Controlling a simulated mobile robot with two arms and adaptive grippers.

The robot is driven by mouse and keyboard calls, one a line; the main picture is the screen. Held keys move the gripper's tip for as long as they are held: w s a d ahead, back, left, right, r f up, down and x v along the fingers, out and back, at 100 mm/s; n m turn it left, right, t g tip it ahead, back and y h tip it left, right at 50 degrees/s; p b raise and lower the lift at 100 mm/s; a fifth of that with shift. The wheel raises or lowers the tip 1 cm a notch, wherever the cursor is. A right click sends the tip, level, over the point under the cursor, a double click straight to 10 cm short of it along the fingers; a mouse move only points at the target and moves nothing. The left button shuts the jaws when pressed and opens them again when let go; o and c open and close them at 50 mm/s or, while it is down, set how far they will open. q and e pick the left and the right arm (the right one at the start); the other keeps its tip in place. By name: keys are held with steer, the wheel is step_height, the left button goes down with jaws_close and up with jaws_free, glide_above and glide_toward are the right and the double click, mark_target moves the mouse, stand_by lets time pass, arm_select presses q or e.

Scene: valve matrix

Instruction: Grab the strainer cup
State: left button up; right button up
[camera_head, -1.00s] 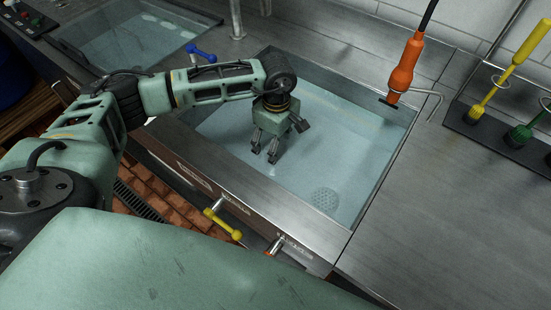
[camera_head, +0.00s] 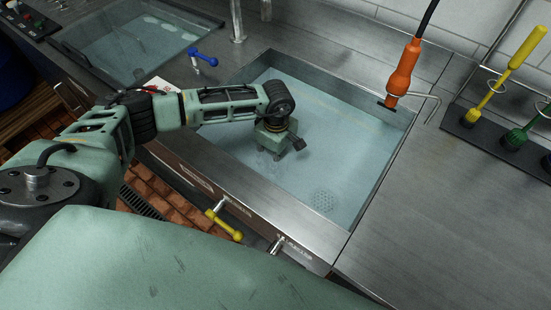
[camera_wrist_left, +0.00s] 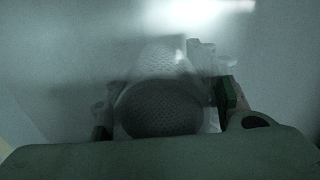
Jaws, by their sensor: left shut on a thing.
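The strainer cup (camera_wrist_left: 160,108) is a rounded, dark grey perforated cup, seen in the left wrist view between the fingers of my left gripper (camera_head: 277,153). The fingers sit on both sides of it and are shut on it. In the head view the gripper points down into the water of the large sink (camera_head: 375,165). Its fingertips and the cup are hard to make out there. My right gripper is not in view.
A round perforated patch (camera_head: 322,200) lies on the sink floor to the right of the gripper. An orange sprayer (camera_head: 404,68) hangs at the back right. A yellow valve handle (camera_head: 224,225) is at the sink's front, a blue one (camera_head: 203,55) behind.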

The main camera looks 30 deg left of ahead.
arm_select(q)
steer(key=c, duration=0.7)
